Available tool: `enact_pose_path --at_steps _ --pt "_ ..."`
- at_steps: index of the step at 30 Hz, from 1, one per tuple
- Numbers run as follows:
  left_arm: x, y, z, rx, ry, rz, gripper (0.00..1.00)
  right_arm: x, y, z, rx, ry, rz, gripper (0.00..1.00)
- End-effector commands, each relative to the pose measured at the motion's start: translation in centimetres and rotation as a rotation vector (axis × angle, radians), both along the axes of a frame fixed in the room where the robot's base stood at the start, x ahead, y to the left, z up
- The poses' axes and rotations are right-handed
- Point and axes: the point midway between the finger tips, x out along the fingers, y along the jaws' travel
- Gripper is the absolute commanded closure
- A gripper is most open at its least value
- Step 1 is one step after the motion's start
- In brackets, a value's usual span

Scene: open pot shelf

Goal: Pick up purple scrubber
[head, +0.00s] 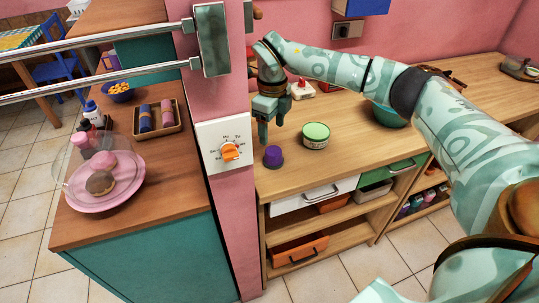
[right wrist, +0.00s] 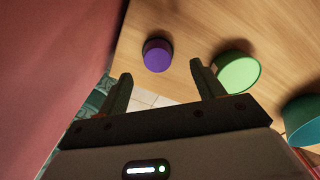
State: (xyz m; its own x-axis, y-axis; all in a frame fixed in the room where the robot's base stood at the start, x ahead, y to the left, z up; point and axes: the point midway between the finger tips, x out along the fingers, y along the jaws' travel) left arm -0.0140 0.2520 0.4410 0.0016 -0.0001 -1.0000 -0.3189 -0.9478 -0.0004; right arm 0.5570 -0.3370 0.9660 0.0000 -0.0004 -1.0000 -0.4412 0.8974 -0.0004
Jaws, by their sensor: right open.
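The purple scrubber (head: 273,156) is a small round purple piece with a darker base, standing on the wooden counter near its left end, beside the pink wall post. In the right wrist view the scrubber (right wrist: 157,55) lies beyond the fingertips, roughly between their lines. My right gripper (head: 263,135) hangs just above and behind the scrubber in the head view, apart from it. In the wrist view the right gripper (right wrist: 160,78) is open with nothing between its fingers. My left gripper is not in view.
A green-lidded round container (head: 315,135) stands close right of the scrubber; a teal bowl (head: 388,116) is further right. The pink post (head: 229,110) with an orange knob (head: 229,151) borders the counter (head: 352,146) on the left. The counter's front is clear.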

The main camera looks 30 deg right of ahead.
Motion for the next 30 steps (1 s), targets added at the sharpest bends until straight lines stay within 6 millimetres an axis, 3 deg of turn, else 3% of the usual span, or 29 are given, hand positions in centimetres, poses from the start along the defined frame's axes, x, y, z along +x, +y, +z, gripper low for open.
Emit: enact_pose_path --at_steps 1,3,8,16,25,26,30 --pt "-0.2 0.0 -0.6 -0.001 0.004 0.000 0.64 0.0 0.0 -1.4 0.000 0.004 0.000 0.33" --pt "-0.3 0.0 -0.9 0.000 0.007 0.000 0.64 0.0 0.0 -2.5 0.000 0.003 0.000 0.33" --pt "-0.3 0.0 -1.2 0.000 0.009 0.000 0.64 -0.2 0.0 -3.6 0.001 0.000 0.000 0.33" --pt "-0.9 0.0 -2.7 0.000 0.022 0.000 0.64 -1.4 0.1 -7.8 0.001 0.003 0.000 0.33" --pt "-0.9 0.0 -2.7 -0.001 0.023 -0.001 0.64 -1.3 0.1 -8.3 0.000 -0.002 0.000 0.33" --pt "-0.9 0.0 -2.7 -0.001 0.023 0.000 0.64 -1.3 0.1 -8.3 0.000 -0.002 0.000 0.35" --pt "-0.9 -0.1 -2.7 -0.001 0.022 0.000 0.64 -1.3 0.1 -8.3 0.000 -0.001 0.000 0.74"
